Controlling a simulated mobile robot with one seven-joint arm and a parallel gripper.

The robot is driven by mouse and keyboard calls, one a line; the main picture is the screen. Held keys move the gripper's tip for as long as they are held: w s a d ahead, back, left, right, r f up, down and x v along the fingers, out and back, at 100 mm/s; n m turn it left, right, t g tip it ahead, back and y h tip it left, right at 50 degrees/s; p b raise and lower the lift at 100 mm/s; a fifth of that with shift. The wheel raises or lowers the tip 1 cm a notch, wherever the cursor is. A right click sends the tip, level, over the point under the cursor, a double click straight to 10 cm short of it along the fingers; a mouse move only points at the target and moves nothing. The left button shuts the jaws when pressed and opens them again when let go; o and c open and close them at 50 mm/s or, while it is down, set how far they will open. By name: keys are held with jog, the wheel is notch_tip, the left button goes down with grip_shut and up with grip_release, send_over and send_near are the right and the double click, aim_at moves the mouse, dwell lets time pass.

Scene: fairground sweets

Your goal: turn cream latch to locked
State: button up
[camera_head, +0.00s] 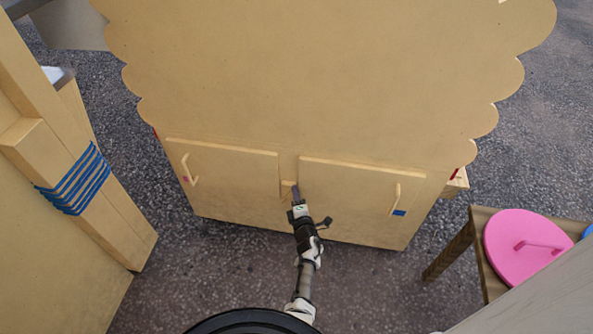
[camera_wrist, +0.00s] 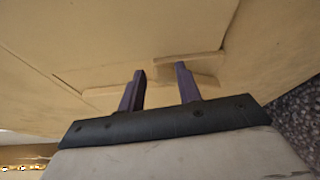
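The cream latch (camera_head: 288,187) is a small bar between the two doors of the cream cabinet, close in colour to the wood. In the wrist view the latch (camera_wrist: 190,62) is a raised bar just beyond my fingertips. My gripper (camera_head: 296,188) reaches up to the cabinet front at the latch. In the wrist view its two purple fingers (camera_wrist: 160,72) stand apart with a gap between them, and nothing clear is held. I cannot tell whether the fingers touch the latch.
The left door (camera_head: 225,172) and right door (camera_head: 350,198) look closed, each with a handle. A scalloped panel (camera_head: 320,70) overhangs them. A wooden post with blue cord (camera_head: 75,185) stands left. A table with a pink lid (camera_head: 518,252) stands right. The gravel floor before the cabinet is clear.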

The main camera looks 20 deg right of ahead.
notch_tip(320, 180, up, 16)
jog(key=p, duration=0.8)
jog(key=shift+r, duration=0.15)
